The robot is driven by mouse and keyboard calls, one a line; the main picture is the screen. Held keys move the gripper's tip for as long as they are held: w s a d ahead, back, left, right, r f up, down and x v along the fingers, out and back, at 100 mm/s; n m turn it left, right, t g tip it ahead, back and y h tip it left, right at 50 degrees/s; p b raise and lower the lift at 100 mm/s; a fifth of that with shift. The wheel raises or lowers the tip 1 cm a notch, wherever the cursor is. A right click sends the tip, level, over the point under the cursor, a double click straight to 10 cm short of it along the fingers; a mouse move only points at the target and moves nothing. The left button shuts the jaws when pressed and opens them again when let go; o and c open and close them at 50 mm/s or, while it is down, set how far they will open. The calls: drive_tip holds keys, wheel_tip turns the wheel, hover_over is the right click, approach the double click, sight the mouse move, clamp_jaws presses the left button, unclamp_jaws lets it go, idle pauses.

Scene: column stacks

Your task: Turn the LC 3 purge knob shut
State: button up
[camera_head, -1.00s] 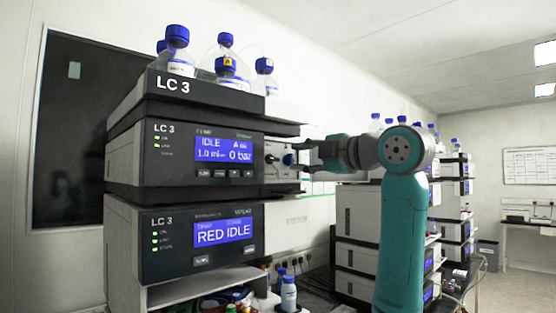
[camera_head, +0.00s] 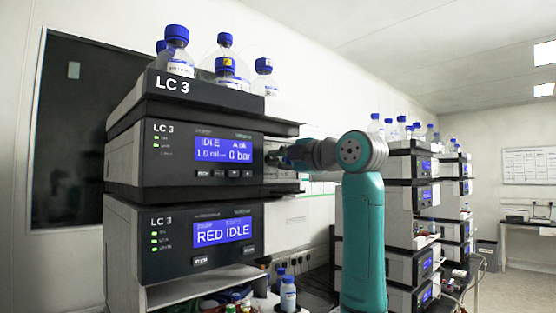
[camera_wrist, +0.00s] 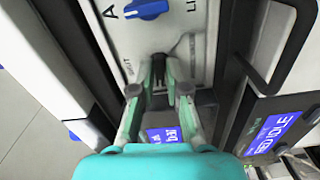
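The LC 3 pump module (camera_head: 180,150) stands at left in the head view, its display reading IDLE and 0 bar. My gripper (camera_head: 284,154) is at the light panel on its right side and hides most of it there. In the wrist view my gripper (camera_wrist: 159,62) points at this panel (camera_wrist: 190,40). Its two fingers stand apart on either side of a small dark knob (camera_wrist: 160,56); contact cannot be made out. A blue knob (camera_wrist: 148,9) with a letter A beside it is further up the panel. Which knob is the purge knob is not readable.
A dark handle-like bar (camera_wrist: 290,50) borders the panel at right in the wrist view. Blue-capped bottles (camera_head: 177,50) stand on top of the LC 3 stack. A lower module (camera_head: 185,240) reads RED IDLE. More stacks (camera_head: 408,200) stand behind my arm.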

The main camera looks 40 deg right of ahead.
drive_tip(key=shift+m, duration=0.3)
clamp_jaws()
drive_tip(key=m, duration=0.3)
drive_tip(key=shift+m, duration=0.3)
drive_tip(key=m, duration=0.8)
drive_tip(key=shift+f+m, duration=0.1)
drive_tip(key=shift+m, duration=1.9)
drive_tip(key=o, duration=0.6)
unclamp_jaws()
